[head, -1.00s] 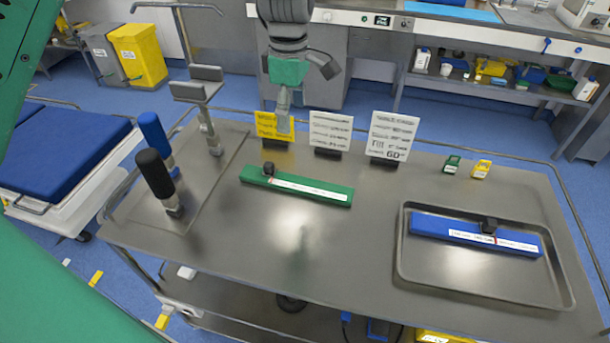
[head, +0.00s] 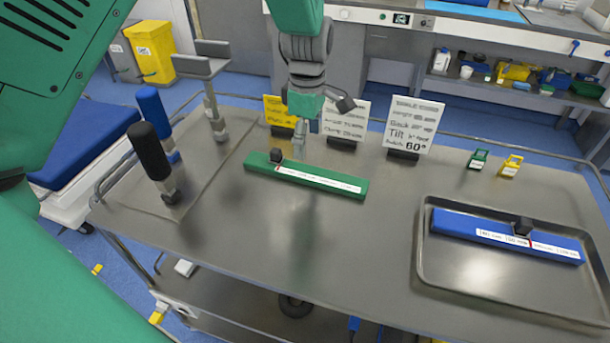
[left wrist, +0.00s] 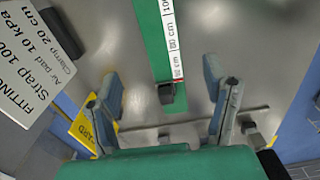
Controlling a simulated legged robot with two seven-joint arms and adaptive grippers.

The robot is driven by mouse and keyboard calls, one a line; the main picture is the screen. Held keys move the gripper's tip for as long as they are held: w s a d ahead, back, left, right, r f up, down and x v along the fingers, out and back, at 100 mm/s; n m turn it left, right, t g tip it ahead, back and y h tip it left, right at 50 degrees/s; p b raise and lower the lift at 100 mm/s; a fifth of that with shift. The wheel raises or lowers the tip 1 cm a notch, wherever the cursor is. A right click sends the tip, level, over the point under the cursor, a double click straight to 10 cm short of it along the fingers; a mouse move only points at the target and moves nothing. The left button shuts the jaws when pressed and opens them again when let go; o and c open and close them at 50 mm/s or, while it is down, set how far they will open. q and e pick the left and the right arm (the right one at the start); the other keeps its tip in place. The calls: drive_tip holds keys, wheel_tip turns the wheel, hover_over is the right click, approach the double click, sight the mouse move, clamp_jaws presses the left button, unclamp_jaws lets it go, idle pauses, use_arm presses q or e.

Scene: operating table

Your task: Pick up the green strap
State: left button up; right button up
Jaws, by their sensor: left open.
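The green strap (head: 325,182) lies flat on the steel table (head: 290,245), with a white printed label and a black block (head: 277,155) near its left end. My left gripper (head: 299,150) points down over the strap's left part, just behind it in the head view. In the left wrist view the gripper (left wrist: 160,85) is open, its two fingers apart. The green strap (left wrist: 150,35) and its black block (left wrist: 166,93) show in the gap between the fingers, with nothing held. My right gripper is not in view.
A blue strap (head: 490,234) lies in a metal tray (head: 480,290) at the right. Upright sign cards (head: 412,125) stand behind the green strap. Black (head: 150,152) and blue (head: 152,112) handles stand at the left. Small green and yellow clips (head: 510,166) sit back right. The front middle is clear.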

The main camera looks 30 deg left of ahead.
sight(308, 171)
use_arm(q)
wheel_tip(308, 171, down, 4)
drive_tip(key=shift+w+r, duration=0.1)
drive_tip(key=shift+d+f, duration=0.15)
drive_tip(key=shift+f, duration=2.55)
drive_tip(key=c, duration=1.3)
